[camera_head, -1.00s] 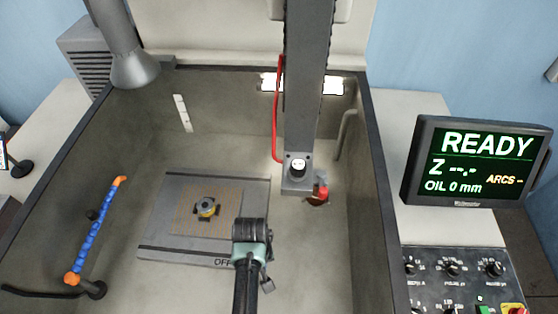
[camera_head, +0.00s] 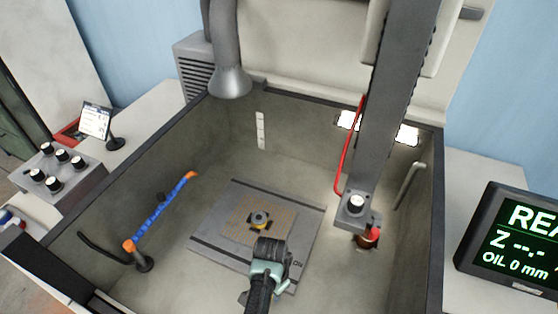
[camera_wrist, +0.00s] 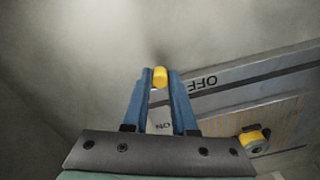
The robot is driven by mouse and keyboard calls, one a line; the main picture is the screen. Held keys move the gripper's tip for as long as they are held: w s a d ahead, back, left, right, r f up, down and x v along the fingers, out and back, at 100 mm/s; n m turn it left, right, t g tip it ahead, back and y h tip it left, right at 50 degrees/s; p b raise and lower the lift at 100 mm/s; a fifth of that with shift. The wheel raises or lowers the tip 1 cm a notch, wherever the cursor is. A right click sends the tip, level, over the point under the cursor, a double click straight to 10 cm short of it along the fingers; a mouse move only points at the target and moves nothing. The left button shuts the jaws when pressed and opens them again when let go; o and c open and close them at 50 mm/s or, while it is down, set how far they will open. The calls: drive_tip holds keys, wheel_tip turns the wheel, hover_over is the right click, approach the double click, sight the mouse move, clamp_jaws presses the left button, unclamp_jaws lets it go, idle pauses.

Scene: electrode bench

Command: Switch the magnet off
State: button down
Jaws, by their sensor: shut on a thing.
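The magnetic plate (camera_head: 307,228) lies on the tank floor. In the wrist view its front edge (camera_wrist: 240,82) carries the labels OFF and ON, upside down. My gripper (camera_head: 268,248) is over the plate's front edge in the head view and hides part of it. In the wrist view its two blue fingers are shut on a small yellow grip (camera_wrist: 160,78), which looks like the end of the magnet's switch lever. The rest of the lever is hidden. A round grey and yellow piece (camera_head: 259,219) sits on the plate's middle; it also shows in the wrist view (camera_wrist: 255,139).
The machine's column (camera_head: 385,110) hangs down behind and right of the plate. A blue jointed hose (camera_head: 165,212) with orange ends stands to the left. Dark-rimmed tank walls surround the work area. A display (camera_head: 515,240) stands outside at the right.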

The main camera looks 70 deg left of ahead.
drive_tip(key=shift+s+a+m, duration=0.2)
drive_tip(key=shift+a+m, duration=0.05)
drive_tip(key=shift+m, duration=0.25)
drive_tip(key=c, duration=0.7)
unclamp_jaws()
wheel_tip(320, 180, up, 13)
drive_tip(key=b, duration=0.1)
idle(0.6)
